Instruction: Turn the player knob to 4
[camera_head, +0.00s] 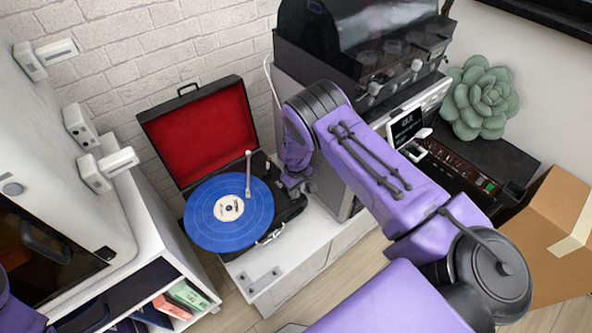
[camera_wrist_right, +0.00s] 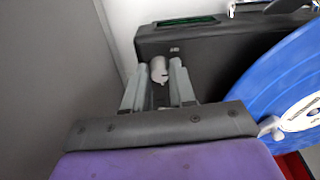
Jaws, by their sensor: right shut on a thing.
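The record player (camera_head: 285,208) is a black case with an open red-lined lid (camera_head: 203,133) and a blue record (camera_head: 240,215) on its platter. My right gripper (camera_head: 297,184) is at the right side of the player and covers the knob there in the head view. In the right wrist view, the pale, rounded player knob (camera_wrist_right: 158,69) sits between the two grey fingers of my right gripper (camera_wrist_right: 159,78), which is shut on it. No dial numbers can be read, so the knob's setting cannot be told. My left gripper is out of view.
The player stands on a white cabinet (camera_head: 290,285). A grey-sided unit with a dark machine (camera_head: 365,60) stands close on the right, behind my right arm. A green succulent (camera_head: 480,98) and a cardboard box (camera_head: 550,240) are farther right.

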